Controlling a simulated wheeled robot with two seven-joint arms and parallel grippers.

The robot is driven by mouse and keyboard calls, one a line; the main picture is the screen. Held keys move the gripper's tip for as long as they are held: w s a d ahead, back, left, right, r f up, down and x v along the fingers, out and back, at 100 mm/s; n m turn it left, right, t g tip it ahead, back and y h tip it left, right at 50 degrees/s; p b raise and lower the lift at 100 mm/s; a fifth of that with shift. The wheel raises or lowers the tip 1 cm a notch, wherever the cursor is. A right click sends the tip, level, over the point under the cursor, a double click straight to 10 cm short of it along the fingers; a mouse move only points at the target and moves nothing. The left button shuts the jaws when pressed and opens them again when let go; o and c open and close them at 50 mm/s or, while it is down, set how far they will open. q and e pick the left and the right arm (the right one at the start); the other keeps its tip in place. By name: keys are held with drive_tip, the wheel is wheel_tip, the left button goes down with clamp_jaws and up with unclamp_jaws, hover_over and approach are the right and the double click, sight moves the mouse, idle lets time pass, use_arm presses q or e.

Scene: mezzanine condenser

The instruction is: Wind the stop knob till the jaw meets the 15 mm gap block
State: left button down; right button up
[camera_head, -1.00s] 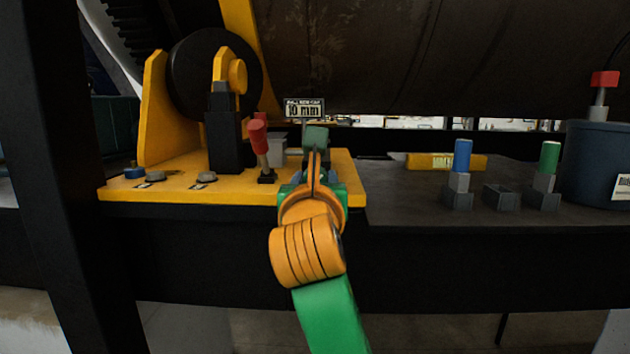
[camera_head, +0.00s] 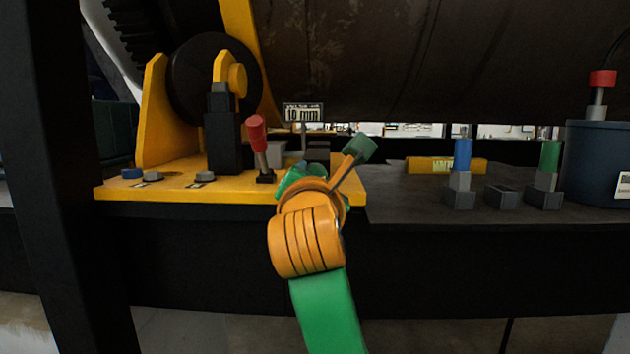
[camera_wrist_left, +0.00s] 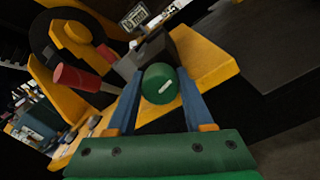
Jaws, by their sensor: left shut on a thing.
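The round green stop knob (camera_wrist_left: 160,84) with a white mark shows in the left wrist view between the blue fingers of my left gripper (camera_wrist_left: 160,95), which is shut on it. In the head view my left gripper (camera_head: 308,175) is at the front right of the yellow plate, and its body hides the knob. A small sign (camera_head: 303,113) behind it shows a mm reading, perhaps 16 mm. Grey blocks (camera_head: 275,152) stand behind the gripper; jaw and gap contact cannot be made out. I cannot tell which piece is the 15 mm block. My right gripper is out of view.
A red-handled piece (camera_head: 257,133) leans on the yellow plate (camera_head: 135,187), left of my gripper. Blue-handled (camera_head: 463,155) and green-handled (camera_head: 550,157) pieces stand in holders on the right, beside a blue drum (camera_head: 600,155). A black post is at left.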

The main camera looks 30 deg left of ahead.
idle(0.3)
use_arm(q)
drive_tip(key=shift+c, duration=1.4)
unclamp_jaws()
